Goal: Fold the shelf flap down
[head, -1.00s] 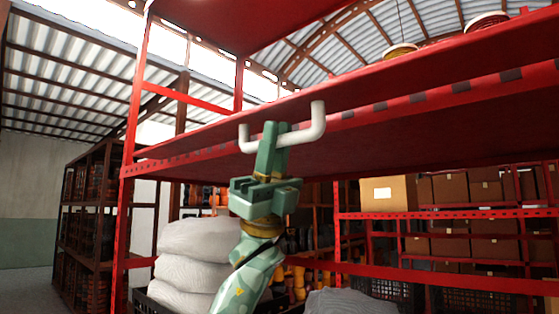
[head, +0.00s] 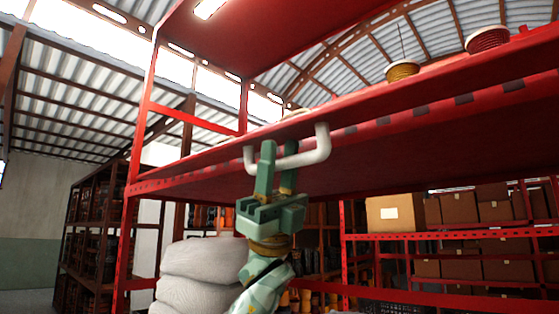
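A red shelf flap (head: 400,108) runs across the upper middle and right of the head view, with a dark striped edge strip. It slants up to the right. A white U-shaped handle (head: 312,157) sticks out at its near edge. My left gripper (head: 277,165) is at the handle from below. One green finger passes in front of the bar, and the other shows partly behind and below it. The fingers are a little apart. I cannot tell whether they press on the bar. My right gripper is not in view.
Red rack posts (head: 140,130) stand at the left. A yellow spool (head: 402,71) and a red spool (head: 486,39) stand above the flap. White sacks (head: 200,268) are stacked below. Cardboard boxes (head: 388,213) fill shelves at the right.

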